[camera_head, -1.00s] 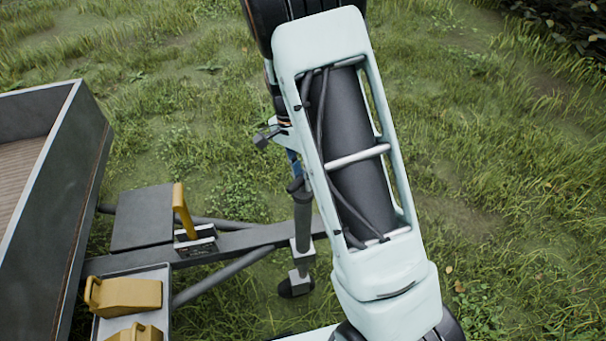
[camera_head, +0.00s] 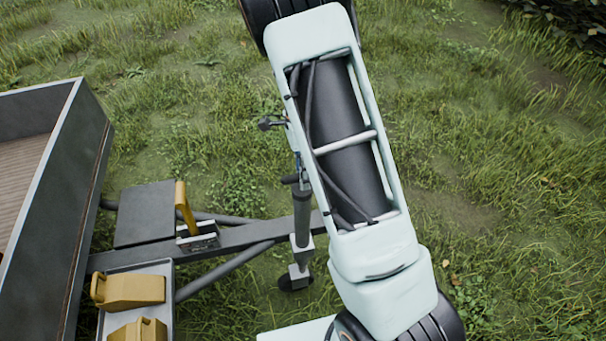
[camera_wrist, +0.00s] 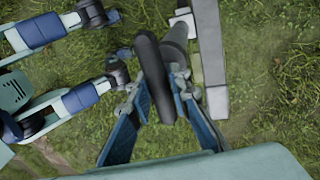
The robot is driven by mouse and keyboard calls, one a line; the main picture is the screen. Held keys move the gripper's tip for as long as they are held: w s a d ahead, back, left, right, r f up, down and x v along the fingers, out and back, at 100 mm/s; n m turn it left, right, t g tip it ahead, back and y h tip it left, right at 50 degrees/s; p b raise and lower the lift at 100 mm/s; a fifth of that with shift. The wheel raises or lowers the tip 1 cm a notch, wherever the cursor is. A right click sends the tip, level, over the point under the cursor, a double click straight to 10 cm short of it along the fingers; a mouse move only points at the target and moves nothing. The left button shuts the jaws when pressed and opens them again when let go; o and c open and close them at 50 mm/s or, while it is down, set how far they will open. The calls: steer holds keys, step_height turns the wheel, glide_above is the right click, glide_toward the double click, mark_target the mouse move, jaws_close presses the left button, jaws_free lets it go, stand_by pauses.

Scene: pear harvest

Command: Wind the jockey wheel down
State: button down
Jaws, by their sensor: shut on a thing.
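The jockey wheel's grey upright tube (camera_head: 302,222) stands at the trailer's drawbar, with its dark wheel (camera_head: 295,282) down at the grass. Its dark crank handle (camera_head: 290,179) shows at the top, beside my arm. In the wrist view the crank handle (camera_wrist: 151,66) is a long dark grip between the blue-lined fingers of my gripper (camera_wrist: 163,92), which is shut on it. The tube top (camera_wrist: 179,28) lies just beyond. In the head view my arm hides most of the gripper. I cannot tell whether the wheel touches the ground.
The drawbar (camera_head: 245,237) runs left to the grey trailer box (camera_head: 62,190). A yellow lever (camera_head: 183,205) rises from the drawbar. Open grass lies beyond and to the right.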

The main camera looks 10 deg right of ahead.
stand_by(0.4)
steer(key=c, duration=1.8)
jaws_free()
steer(key=shift+r, duration=0.15)
step_height(320, 180, up, 12)
steer(key=w, duration=0.2)
steer(key=shift+w+f, duration=0.15)
steer(key=shift+f, duration=0.05)
